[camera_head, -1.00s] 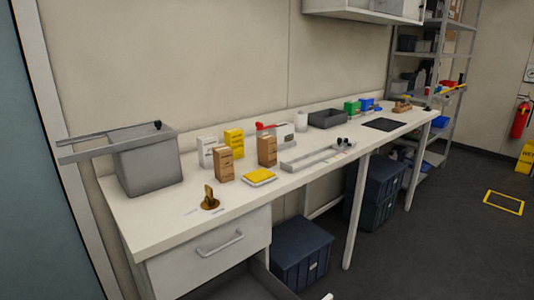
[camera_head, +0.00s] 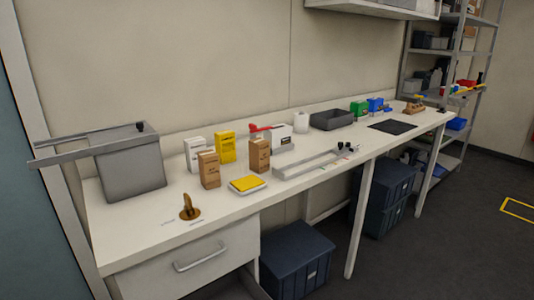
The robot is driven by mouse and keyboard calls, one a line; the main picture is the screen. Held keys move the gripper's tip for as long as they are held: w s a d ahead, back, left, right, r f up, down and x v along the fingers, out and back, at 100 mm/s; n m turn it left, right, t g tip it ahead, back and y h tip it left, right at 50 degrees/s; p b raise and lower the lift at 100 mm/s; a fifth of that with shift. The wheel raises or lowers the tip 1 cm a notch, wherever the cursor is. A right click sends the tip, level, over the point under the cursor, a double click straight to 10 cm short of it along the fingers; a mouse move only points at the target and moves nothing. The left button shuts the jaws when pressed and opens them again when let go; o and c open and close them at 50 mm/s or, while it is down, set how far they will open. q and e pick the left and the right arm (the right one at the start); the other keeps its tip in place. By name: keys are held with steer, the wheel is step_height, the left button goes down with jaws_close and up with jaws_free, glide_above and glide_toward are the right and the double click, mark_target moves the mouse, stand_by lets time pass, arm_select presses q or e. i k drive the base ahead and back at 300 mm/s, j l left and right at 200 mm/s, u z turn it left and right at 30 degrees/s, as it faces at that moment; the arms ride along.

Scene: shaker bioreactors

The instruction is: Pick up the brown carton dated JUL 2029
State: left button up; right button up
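Two brown cartons stand upright on the white bench. The nearer brown carton (camera_head: 210,170) is in front of a white carton (camera_head: 194,153). The other brown carton (camera_head: 259,156) stands further right, beside a yellow carton (camera_head: 227,147). Dark print shows on both brown cartons, but it is too small to read, so I cannot tell which is dated JUL 2029. Neither of my grippers is in view.
A grey bin (camera_head: 130,168) with metal bars across its top stands at the bench's left end. A brass-coloured piece (camera_head: 189,208) and a yellow-topped pad (camera_head: 247,184) lie near the front edge. A drawer (camera_head: 190,255) is below. Blue crates (camera_head: 295,258) stand under the bench.

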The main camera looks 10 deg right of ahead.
mark_target(259, 148)
steer(key=i+l+u, duration=0.1)
steer(key=l, duration=0.35)
steer(key=i+l+u, duration=0.1)
steer(key=l, duration=0.35)
steer(key=i+l+u, duration=0.1)
steer(key=i+l, duration=0.15)
steer(key=l, duration=0.25)
steer(key=i+l, duration=0.1)
steer(key=l, duration=0.4)
steer(key=i+l+u, duration=0.15)
steer(key=l, duration=0.3)
steer(key=i+l+u, duration=0.1)
steer(key=l, duration=0.3)
steer(key=i+l+u, duration=0.1)
steer(key=l, duration=0.3)
